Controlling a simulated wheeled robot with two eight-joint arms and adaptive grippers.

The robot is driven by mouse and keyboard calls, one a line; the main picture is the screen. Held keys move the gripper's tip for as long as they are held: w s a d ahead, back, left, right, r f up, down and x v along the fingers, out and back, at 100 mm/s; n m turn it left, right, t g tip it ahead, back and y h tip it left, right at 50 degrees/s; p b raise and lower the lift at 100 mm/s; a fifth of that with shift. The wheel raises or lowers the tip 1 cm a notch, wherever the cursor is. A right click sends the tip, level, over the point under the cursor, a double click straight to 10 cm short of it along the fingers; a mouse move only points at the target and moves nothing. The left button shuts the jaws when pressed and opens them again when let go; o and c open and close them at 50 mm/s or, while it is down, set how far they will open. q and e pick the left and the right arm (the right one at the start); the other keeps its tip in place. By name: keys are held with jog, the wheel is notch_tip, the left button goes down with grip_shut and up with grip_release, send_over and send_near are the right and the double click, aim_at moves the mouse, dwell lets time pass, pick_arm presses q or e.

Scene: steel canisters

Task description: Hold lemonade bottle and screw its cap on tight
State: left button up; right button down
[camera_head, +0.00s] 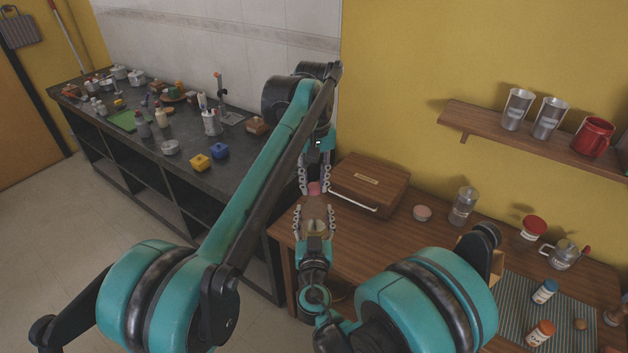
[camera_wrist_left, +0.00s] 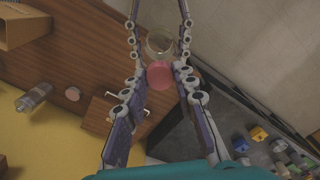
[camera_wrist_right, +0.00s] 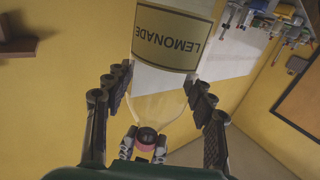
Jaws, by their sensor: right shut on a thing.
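The lemonade bottle (camera_wrist_right: 170,45) is clear, with a cream label reading LEMONADE. In the right wrist view it appears upside down between my right fingers. My right gripper (camera_head: 317,210) is shut on it; its round glass shows in the left wrist view (camera_wrist_left: 160,43). The pink cap (camera_wrist_left: 160,75) is at the bottle's neck end and also shows in the head view (camera_head: 314,188). My left gripper (camera_wrist_left: 160,72) faces the right one, its fingers either side of the cap with small gaps showing, so it looks open. I cannot tell whether the cap sits on the neck.
A wooden box (camera_head: 370,183) with a light handle stands behind the grippers on the wooden table (camera_head: 395,232). A pink-topped lid (camera_head: 422,213) and a glass jar (camera_head: 463,205) are right of it. A shelf (camera_head: 480,122) holds cups. A cluttered dark counter (camera_head: 190,140) is left.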

pick_arm(q)
grip_shut()
jog(key=o, duration=0.9)
grip_release()
notch_tip(320, 180, up, 12)
jog(key=shift+f, duration=0.1)
